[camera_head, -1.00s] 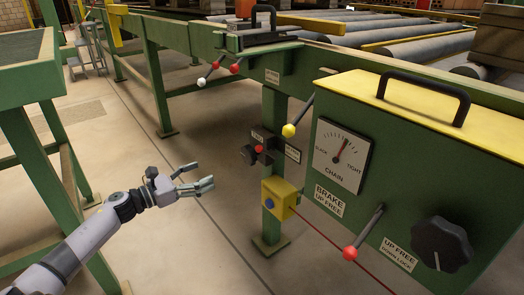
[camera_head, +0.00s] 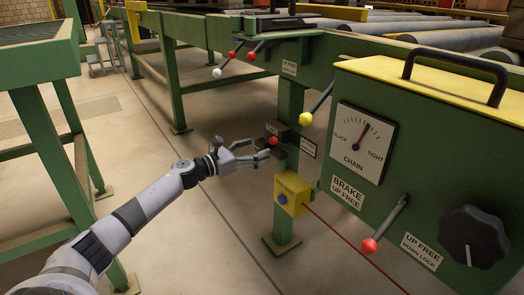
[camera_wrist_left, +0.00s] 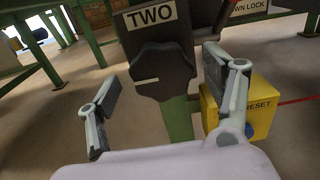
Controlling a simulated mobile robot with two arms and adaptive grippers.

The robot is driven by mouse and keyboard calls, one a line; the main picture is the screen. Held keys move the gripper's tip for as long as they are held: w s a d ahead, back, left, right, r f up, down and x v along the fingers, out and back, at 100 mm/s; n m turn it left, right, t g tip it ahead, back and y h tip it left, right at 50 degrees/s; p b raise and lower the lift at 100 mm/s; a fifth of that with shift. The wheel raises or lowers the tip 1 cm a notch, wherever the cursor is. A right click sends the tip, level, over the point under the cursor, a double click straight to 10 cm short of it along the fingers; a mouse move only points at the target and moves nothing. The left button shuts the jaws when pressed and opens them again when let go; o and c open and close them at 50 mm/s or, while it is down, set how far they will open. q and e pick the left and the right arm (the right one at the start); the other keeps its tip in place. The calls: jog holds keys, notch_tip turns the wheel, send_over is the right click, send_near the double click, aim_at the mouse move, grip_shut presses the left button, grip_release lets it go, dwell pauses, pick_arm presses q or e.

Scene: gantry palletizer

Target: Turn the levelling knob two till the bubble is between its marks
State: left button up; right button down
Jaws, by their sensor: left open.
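In the left wrist view a dark lobed knob (camera_wrist_left: 164,72) with a pale pointer line sits under a white plate reading TWO (camera_wrist_left: 151,15). The line points to the left. My left gripper (camera_wrist_left: 162,78) is open, its fingers to the left and right of the knob in this view; I see no clear contact. In the head view my left gripper (camera_head: 257,151) is at the post's dark bracket, and its fingers largely hide the knob. I cannot make out a bubble or its marks in either view. My right gripper is not in view.
Close by are a red-balled lever (camera_head: 273,140) and a yellow RESET box (camera_head: 292,195) with a blue button and red cable. Right stands a green cabinet with a CHAIN dial (camera_head: 363,143), levers and a black knob (camera_head: 474,237). Clear floor lies left of the post.

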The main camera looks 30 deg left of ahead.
aim_at(260, 148)
pick_arm(q)
jog(key=shift+x, duration=1.5)
jog(key=shift+c, duration=0.4)
jog(key=c, duration=1)
